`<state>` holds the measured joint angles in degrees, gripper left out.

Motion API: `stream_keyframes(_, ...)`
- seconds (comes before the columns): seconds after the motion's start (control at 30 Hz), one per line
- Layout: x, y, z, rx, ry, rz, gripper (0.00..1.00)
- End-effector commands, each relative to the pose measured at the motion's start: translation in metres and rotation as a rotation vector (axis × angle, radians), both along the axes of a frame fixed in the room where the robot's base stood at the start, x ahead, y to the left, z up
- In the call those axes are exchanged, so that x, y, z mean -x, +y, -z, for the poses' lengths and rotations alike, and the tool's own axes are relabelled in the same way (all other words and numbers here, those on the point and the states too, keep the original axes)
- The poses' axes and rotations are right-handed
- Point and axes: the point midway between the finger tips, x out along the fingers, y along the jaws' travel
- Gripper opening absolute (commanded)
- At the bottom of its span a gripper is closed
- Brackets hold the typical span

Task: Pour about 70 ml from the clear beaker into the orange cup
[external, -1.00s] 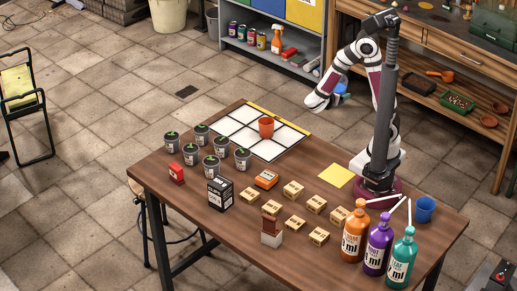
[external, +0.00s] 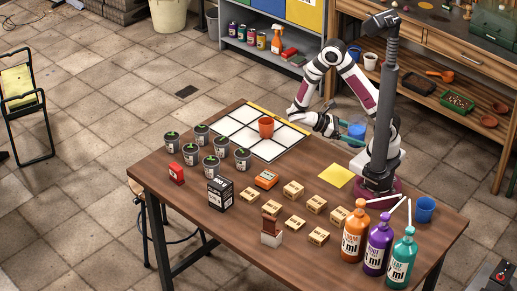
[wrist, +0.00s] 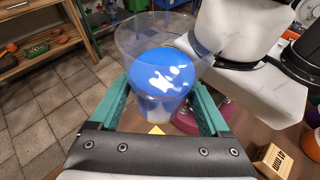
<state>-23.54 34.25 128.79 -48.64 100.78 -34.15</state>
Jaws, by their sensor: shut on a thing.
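The clear beaker (external: 357,129) holds blue liquid and hangs in the air beside the table's back right edge. In the wrist view the beaker (wrist: 160,70) is between the two teal fingers of my gripper (wrist: 163,105), its open rim up and blue liquid inside. My gripper (external: 345,133) is shut on the beaker and reaches it from the left in the external view. The beaker looks about upright. The orange cup (external: 266,128) stands upright on the white gridded mat (external: 246,136), left of my gripper and apart from it. The cup's inside is too small to read.
Several dark pots with green sprouts (external: 212,167) stand left of the mat. Small boxes (external: 293,190) are spread across the middle. Large pump bottles (external: 378,245) and a blue cup (external: 425,209) stand at the right. A yellow sheet (external: 336,176) lies flat near my base.

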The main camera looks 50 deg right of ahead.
Motion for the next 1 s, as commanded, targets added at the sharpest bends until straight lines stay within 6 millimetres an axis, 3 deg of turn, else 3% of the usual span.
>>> stream_keyframes(0.23, 0.013, 0.071, 0.012, -0.001, 0.000, 0.529, 0.10)
stream_keyframes(0.47, -0.008, 0.137, 0.010, -0.001, -0.001, 1.034, 0.10)
stream_keyframes(0.7, -0.060, 0.189, -0.005, -0.001, -0.002, 1.550, 0.10)
stream_keyframes(1.0, -0.152, 0.215, -0.033, -0.001, -0.003, 2.171, 0.10)
